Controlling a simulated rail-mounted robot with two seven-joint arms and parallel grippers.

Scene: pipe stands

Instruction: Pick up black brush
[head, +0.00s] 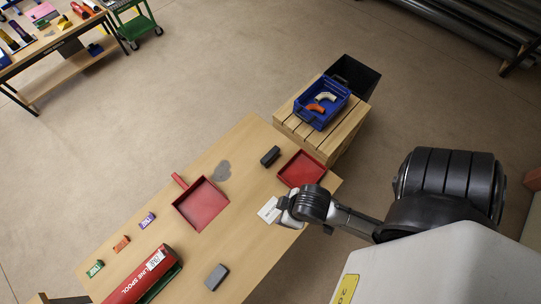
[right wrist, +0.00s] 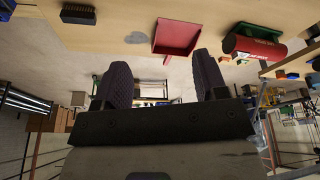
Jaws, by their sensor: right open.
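The black brush (head: 270,156) lies on the wooden table, between the grey stain and the small red tray. In the right wrist view it shows at the top left as a dark block with bristles (right wrist: 78,14). My right gripper (head: 290,213) is over the near right part of the table, by a white card, apart from the brush. In the right wrist view its two dark fingers (right wrist: 163,80) are spread with nothing between them. My left gripper is not in view.
A red dustpan (head: 201,204) lies mid-table and a small red tray (head: 302,170) at the right end. A blue bin (head: 321,102) stands on a wooden crate beyond.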

